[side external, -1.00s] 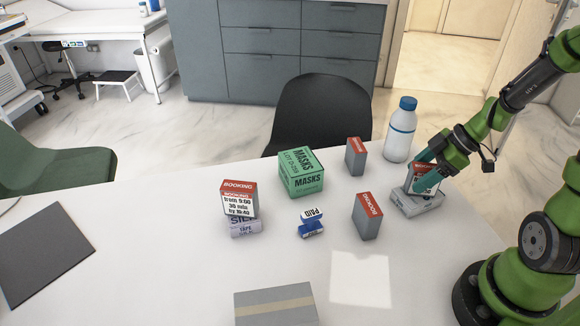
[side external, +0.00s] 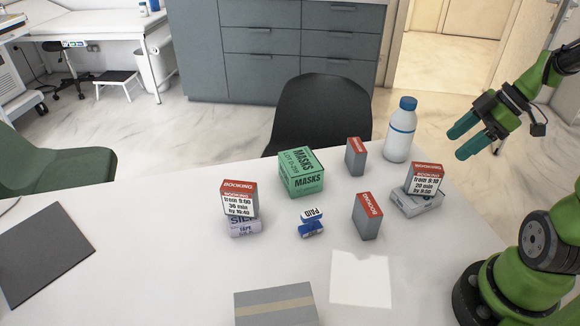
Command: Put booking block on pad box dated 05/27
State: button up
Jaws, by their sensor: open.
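A booking block (side external: 425,179) with a red top and a white label reading "from 9:10, 20 min" stands on a flat grey-white box (side external: 417,204) at the right of the table. Any date on that box is too small to read, so I cannot tell if it is the pad box dated 05/27. Another booking block (side external: 239,198), labelled "from 9:00", rests on a silk tape box (side external: 245,228) at the left. Two grey booking blocks with red tops stand on the table, one nearer (side external: 367,217) and one farther (side external: 356,157). My gripper (side external: 457,144) is open and empty, above and right of the stacked block, apart from it.
A white bottle with a blue cap (side external: 400,134) stands behind the flat box. A green masks box (side external: 301,173), a blue-white PAID stamp box (side external: 311,223), a white sheet (side external: 361,279) and a grey box with a tan band (side external: 276,306) occupy the middle and front. The table's left-centre is clear.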

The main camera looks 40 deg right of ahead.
jog(key=a+r+m+t+h, duration=0.1)
jog(key=a+r+m, duration=0.2)
jog(key=a+m, duration=0.3)
jog(key=a+r+m+t+h, duration=0.1)
jog(key=a+r+m, duration=0.3)
jog(key=a, duration=0.7)
jog(key=m, duration=0.2)
jog(key=shift+a+r+m+t+h, duration=0.25)
jog(key=shift+a+m+t+h, duration=0.05)
jog(key=shift+a+m, duration=0.1)
